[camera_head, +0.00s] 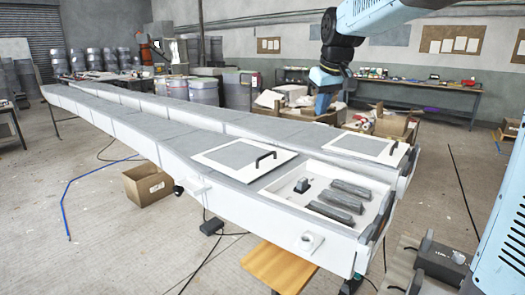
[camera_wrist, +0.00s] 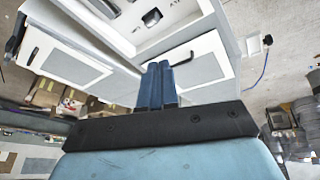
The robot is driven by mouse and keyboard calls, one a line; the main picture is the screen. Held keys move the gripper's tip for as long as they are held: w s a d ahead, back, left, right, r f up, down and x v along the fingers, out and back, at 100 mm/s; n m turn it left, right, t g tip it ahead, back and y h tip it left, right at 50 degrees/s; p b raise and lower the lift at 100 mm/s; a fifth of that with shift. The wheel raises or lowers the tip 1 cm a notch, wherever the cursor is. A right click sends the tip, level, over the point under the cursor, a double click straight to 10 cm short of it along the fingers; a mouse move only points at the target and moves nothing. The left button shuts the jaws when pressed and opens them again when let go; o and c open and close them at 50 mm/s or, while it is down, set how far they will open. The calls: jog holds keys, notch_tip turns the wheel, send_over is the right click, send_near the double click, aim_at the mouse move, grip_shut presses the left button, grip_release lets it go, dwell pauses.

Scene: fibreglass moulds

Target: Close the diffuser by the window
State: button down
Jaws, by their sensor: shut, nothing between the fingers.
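Two white-framed diffuser panels with grey centres lie on the long white mould (camera_head: 140,130). The left panel (camera_head: 240,155) has a black handle (camera_head: 265,159) at its right end, beside an open compartment. The right panel (camera_head: 357,147) has a black handle (camera_head: 393,147) at its right edge. No window shows, so I cannot tell which panel is meant. In the wrist view my gripper (camera_wrist: 158,68) is shut and empty. Its fingers appear near one panel's handle (camera_wrist: 182,59), with no clear contact. The other panel (camera_wrist: 68,66) shows at left there.
The open compartment (camera_head: 300,203) holds several grey bars (camera_head: 342,202) and a small black part (camera_head: 302,186). A cardboard box (camera_head: 148,185) stands on the floor at left. Drums (camera_head: 203,92) and a workbench (camera_head: 430,90) stand behind. The floor at left is mostly clear, with cables.

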jog(key=w+a+f+n+g+y, duration=0.1)
jog(key=w+a+f+n, duration=0.1)
jog(key=w+a, duration=0.45)
jog(key=w+a+f+n, duration=0.1)
jog(key=w+a+f, duration=0.2)
jog(key=w, duration=0.7)
jog(key=n+g+y, duration=0.1)
jog(key=n, duration=0.1)
send_over(264, 162)
notch_tip(264, 162, down, 11)
jog(key=x, duration=0.6)
jog(key=a+x, duration=0.1)
jog(key=x, duration=0.2)
jog(key=shift+w, duration=0.1)
jog(key=shift+s+d, duration=0.6)
jog(key=shift+d, duration=0.2)
jog(key=shift+s+d+f, duration=0.2)
jog(key=shift+s+d, duration=0.4)
jog(key=shift+d, duration=0.15)
